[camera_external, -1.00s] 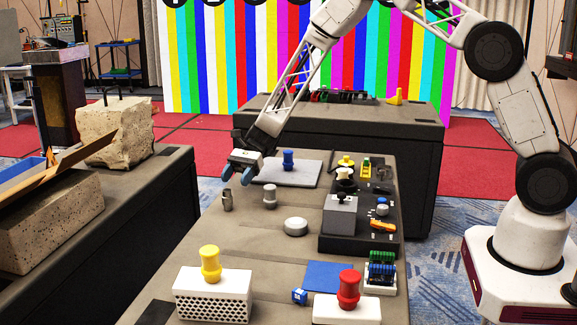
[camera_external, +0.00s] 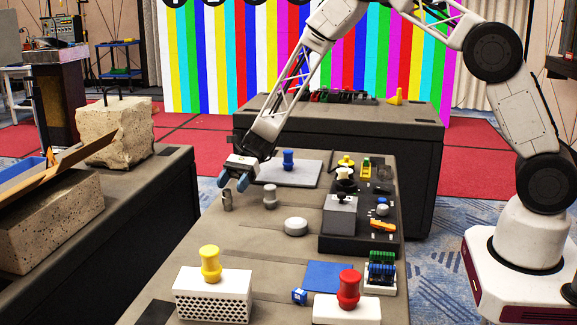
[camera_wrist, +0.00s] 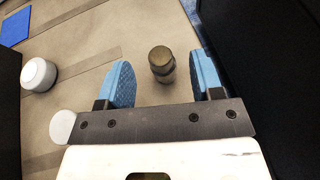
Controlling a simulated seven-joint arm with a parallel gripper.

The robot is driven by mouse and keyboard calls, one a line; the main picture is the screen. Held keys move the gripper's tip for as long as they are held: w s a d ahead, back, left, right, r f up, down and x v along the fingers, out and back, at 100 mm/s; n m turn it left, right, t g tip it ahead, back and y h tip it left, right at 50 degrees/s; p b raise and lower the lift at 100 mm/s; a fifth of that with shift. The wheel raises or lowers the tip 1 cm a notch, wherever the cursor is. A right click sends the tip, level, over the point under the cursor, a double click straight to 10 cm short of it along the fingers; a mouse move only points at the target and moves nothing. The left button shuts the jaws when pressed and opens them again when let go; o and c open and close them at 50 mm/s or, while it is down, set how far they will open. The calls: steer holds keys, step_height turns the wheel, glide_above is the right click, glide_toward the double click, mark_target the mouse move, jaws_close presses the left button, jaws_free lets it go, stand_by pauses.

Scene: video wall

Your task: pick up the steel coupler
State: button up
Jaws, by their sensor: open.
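The steel coupler (camera_external: 227,201) is a small dark metal cylinder standing upright near the left edge of the grey table. In the wrist view the coupler (camera_wrist: 161,62) shows its round top between my two blue finger pads. My gripper (camera_external: 233,181) is open and empty, just above the coupler in the external view. The wrist view also shows my gripper (camera_wrist: 162,72) with its fingers apart and a gap on each side of the coupler. Contact with it is not visible.
A grey knob-shaped part (camera_external: 270,196) and a white round disc (camera_external: 296,226) stand to the right. A blue peg (camera_external: 288,160) stands on a grey plate (camera_external: 306,178) behind. A black console (camera_external: 328,243) lies further right. The table's left edge is close to the coupler.

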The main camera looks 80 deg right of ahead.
mark_target(227, 197)
steer(key=shift+a, duration=0.1)
steer(key=shift+x, duration=2.5)
steer(key=shift+f, duration=0.1)
steer(key=shift+c, duration=0.2)
steer(key=c, duration=1)
